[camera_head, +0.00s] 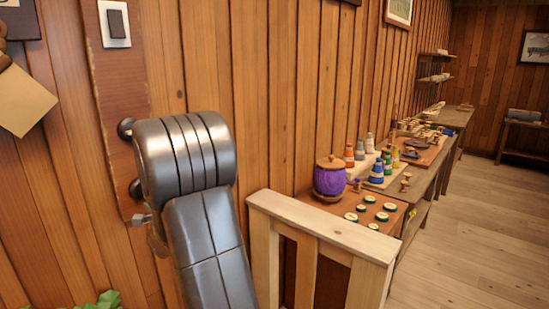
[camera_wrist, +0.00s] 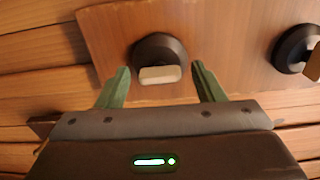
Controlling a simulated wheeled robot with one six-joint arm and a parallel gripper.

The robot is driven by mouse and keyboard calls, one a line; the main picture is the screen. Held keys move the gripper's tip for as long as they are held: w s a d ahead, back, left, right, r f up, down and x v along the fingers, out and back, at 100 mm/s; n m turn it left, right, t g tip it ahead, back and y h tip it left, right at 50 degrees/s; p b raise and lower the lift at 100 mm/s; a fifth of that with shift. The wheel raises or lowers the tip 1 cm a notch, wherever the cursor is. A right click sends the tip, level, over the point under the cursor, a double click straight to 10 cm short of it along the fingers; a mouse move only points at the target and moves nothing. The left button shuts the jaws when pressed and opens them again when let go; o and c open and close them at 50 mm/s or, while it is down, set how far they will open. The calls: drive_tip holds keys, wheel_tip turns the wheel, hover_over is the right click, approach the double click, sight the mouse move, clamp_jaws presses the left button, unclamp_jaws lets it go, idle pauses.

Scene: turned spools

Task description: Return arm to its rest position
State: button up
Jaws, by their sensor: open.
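In the head view the wall board (camera_head: 112,90) carries a light switch (camera_head: 115,24) and dark knobs (camera_head: 126,128). A pale wooden rail (camera_head: 325,228) stands right of my arm. The floor (camera_head: 465,215) at right is clear.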

drive_tip(key=b+v, duration=0.2)
drive_tip(key=v, duration=1.1)
drive_tip(key=w+a+n+p, duration=0.2)
drive_tip(key=w+a+n, duration=0.6)
drive_tip(key=n, duration=0.9)
drive_tip(key=shift+w+a, duration=0.2)
drive_tip(key=shift+a, duration=0.7)
drive_tip(key=shift+d+f, duration=0.1)
